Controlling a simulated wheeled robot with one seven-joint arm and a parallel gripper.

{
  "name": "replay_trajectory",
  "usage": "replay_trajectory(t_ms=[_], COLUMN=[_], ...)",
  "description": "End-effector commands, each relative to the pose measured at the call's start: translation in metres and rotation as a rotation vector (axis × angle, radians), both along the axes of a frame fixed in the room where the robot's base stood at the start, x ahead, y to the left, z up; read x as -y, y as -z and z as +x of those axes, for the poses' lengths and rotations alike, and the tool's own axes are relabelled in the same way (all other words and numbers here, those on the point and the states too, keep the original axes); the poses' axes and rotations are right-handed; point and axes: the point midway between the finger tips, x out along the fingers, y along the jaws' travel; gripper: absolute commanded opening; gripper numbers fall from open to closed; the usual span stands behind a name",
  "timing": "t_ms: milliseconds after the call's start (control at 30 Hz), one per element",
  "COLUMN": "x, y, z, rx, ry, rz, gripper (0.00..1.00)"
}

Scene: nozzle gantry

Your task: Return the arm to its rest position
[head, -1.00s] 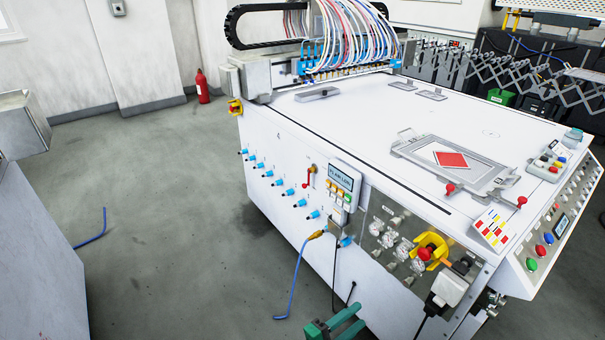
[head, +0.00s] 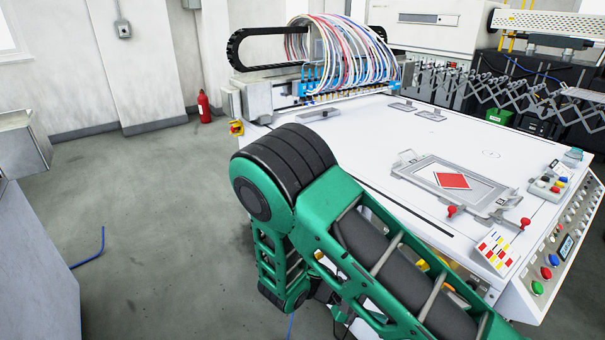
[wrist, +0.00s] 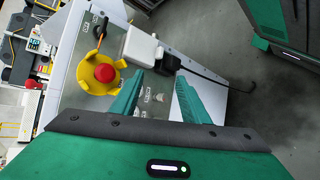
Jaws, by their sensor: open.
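My gripper (wrist: 160,82) shows in the wrist view as two green fingers spread apart, with nothing held between them. Its fingers point toward the machine's side panel, near a white plug box (wrist: 140,45) with a black cable. A red knob in a yellow guard (wrist: 104,73) is beside them to the left. I cannot tell the exact gap to the panel. In the head view my green and black arm (head: 345,235) is raised and bent in front of the machine, and its gripper is not visible there.
The white machine (head: 365,125) fills the right side, with a framed plate (head: 425,180) on its top and a hose bundle (head: 335,55) behind. Grey floor (head: 150,200) is open to the left. A red extinguisher (head: 204,107) stands by the wall.

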Motion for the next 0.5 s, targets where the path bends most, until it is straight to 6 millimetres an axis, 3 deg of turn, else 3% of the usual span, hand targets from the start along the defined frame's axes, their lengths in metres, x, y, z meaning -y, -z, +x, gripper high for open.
replay_trajectory(t_ms=[267, 500], x=[0.048, 0.089], y=[-0.057, -0.103], z=[-0.005, -0.022], rx=[0.015, 0.050], ry=[0.234, 0.406], rz=[0.206, 0.378], gripper=[0.41, 0.41])
